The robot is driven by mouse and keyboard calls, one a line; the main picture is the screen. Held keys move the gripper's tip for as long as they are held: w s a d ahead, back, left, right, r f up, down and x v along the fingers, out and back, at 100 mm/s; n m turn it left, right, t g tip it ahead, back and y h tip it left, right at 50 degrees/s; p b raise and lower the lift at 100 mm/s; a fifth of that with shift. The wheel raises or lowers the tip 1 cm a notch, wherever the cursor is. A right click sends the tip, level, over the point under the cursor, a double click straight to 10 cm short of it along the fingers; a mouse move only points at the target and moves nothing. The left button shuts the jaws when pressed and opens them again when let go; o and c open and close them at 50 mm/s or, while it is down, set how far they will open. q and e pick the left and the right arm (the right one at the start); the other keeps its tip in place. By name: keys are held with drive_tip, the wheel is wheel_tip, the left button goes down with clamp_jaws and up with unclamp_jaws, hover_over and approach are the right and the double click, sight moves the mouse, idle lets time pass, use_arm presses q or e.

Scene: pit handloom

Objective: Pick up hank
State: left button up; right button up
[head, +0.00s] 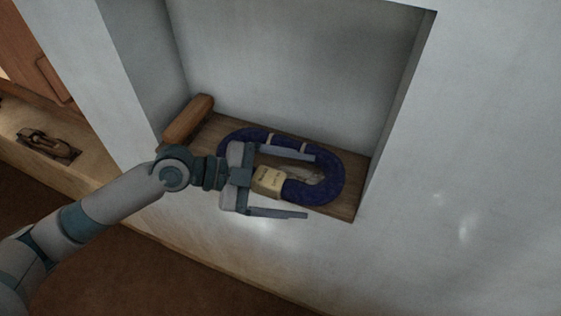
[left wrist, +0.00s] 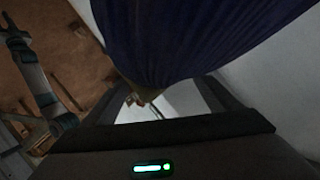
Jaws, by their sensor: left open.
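The hank (head: 328,184) is a dark blue loop of yarn with pale ties and a tan label. It lies on the wooden shelf (head: 226,124) of a wall niche. My left gripper (head: 311,186) is open over the near side of the hank. One finger crosses over the loop's middle and the other is on the near side, in front of the shelf edge. I cannot tell whether the fingers touch the yarn. In the left wrist view, the blue hank (left wrist: 190,35) fills the top, very close.
A brown wooden roller (head: 188,119) lies at the left end of the shelf, against the niche side. The niche walls enclose the shelf at the left, back and right. A dark object (head: 48,146) sits on a ledge at the far left.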

use_arm(q)
drive_tip(key=c, duration=1.6)
wheel_tip(320, 180, up, 9)
drive_tip(key=b, duration=0.2)
drive_tip(key=shift+f+b, duration=0.1)
drive_tip(key=shift+b, duration=0.3)
drive_tip(key=shift+r, duration=0.65)
